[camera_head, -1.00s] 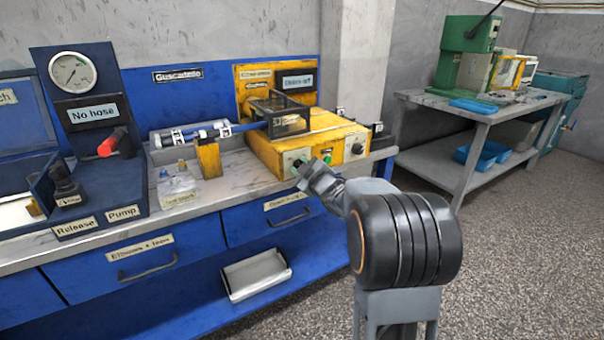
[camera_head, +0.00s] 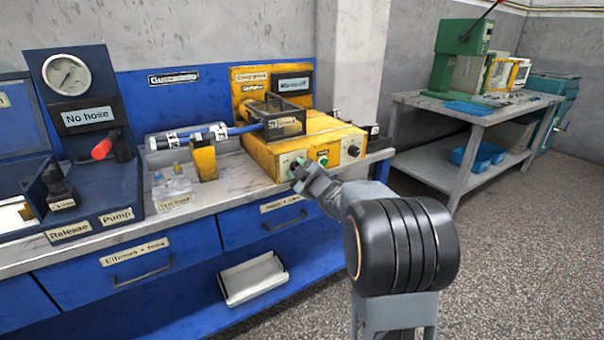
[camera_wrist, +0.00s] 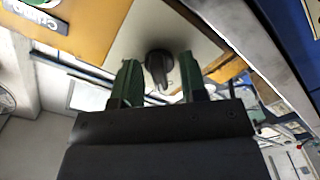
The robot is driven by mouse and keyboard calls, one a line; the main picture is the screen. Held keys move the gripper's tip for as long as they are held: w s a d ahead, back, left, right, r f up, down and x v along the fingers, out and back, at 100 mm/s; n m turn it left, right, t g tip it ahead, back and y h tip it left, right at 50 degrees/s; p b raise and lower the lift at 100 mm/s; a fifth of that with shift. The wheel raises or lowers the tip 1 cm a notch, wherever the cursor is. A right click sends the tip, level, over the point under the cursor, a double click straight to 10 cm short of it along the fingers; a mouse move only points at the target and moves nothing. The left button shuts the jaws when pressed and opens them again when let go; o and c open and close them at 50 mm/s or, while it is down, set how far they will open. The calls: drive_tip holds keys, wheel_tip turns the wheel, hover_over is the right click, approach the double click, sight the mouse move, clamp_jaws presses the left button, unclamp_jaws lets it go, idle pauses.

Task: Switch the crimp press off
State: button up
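The crimp press (camera_head: 290,148) is a yellow box on the bench with a dark cage (camera_head: 283,118) on top. Its display (camera_head: 294,84) on the yellow back panel is too blurred to read surely. My gripper (camera_head: 297,168) is at the left end of the press's front face and hides part of it. In the wrist view, a black knob (camera_wrist: 158,68) on a pale plate (camera_wrist: 125,45) stands between the two green fingertips of my gripper (camera_wrist: 160,84). The fingers are apart, with gaps showing beside the knob.
A blue hose (camera_head: 243,128) reaches the cage from the left. A yellow block (camera_head: 204,162) and clear containers (camera_head: 172,190) stand left of the press. A pump station (camera_head: 90,130) is further left. A tray (camera_head: 253,278) lies below. The floor to the right is clear.

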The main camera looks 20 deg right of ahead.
drive_tip(key=s+d+p, duration=0.1)
drive_tip(key=s+p, duration=0.1)
drive_tip(key=s, duration=1.1)
drive_tip(key=shift+s+d, duration=0.25)
drive_tip(key=shift+s, duration=0.05)
wheel_tip(320, 180, up, 11)
drive_tip(key=s+a+m+g+h+p, duration=0.3)
drive_tip(key=m+g+h+p, duration=0.3)
drive_tip(key=p, duration=0.8)
drive_tip(key=s+a+r+m+g+y+p, duration=0.2)
drive_tip(key=s+a+r+g+p, duration=0.1)
drive_tip(key=s+a+g+p, duration=0.1)
drive_tip(key=s+a+r+m+g+y+p, duration=0.2)
drive_tip(key=s+a+r+g+p, duration=0.1)
drive_tip(key=s+a+p, duration=0.4)
drive_tip(key=s+g+p, duration=0.1)
drive_tip(key=s, duration=0.2)
drive_tip(key=shift+r, duration=0.15)
